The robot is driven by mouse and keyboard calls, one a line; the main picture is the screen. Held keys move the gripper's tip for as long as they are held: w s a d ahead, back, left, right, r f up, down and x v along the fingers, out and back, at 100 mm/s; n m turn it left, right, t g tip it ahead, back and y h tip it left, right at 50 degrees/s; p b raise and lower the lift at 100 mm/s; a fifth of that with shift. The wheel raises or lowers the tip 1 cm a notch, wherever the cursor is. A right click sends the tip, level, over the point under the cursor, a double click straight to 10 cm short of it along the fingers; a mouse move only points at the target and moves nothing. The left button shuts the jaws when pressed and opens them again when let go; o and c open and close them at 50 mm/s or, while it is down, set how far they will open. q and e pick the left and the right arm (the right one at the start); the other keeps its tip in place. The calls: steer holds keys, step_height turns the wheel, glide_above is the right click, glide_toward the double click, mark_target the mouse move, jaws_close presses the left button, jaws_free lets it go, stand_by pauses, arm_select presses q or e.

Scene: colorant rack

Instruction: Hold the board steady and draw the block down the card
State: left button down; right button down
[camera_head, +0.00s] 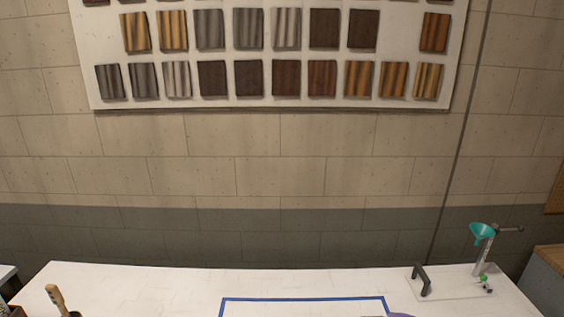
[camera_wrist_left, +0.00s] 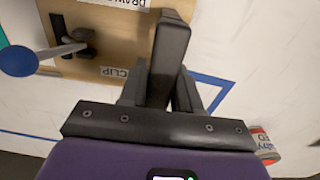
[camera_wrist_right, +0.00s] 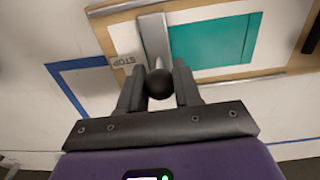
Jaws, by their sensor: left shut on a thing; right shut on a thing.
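In the left wrist view, my left gripper (camera_wrist_left: 158,92) is shut on an upright dark bar (camera_wrist_left: 172,45) at the edge of the wooden board (camera_wrist_left: 118,50). The board carries labels reading CLIP and DRAW, partly cut off, and a dark clip (camera_wrist_left: 80,42) with a rod and a blue knob. In the right wrist view, my right gripper (camera_wrist_right: 160,95) is shut on the black ball knob of a metal block (camera_wrist_right: 154,38). The block lies across the white card (camera_wrist_right: 126,38), and a teal band (camera_wrist_right: 215,40) covers the card to its right. A STOP label is near the block.
Blue tape (camera_head: 300,300) outlines an area on the white table (camera_head: 150,285). A teal funnel on a stand (camera_head: 482,233) and a black handle (camera_head: 421,280) are at the right. A wooden-handled tool (camera_head: 57,298) is at the left. A labelled can (camera_wrist_left: 263,143) is near the board.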

arm_select(q)
steer(key=shift+a, duration=0.15)
arm_select(e)
steer(key=shift+d, duration=0.45)
steer(key=c, duration=0.7)
jaws_free()
steer(key=shift+a, duration=0.1)
steer(key=shift+a+r, duration=0.1)
steer(key=shift+r, duration=0.05)
arm_select(q)
steer(key=shift+d, duration=0.2)
arm_select(e)
step_height(320, 180, up, 12)
arm_select(q)
steer(key=c, duration=0.7)
jaws_free()
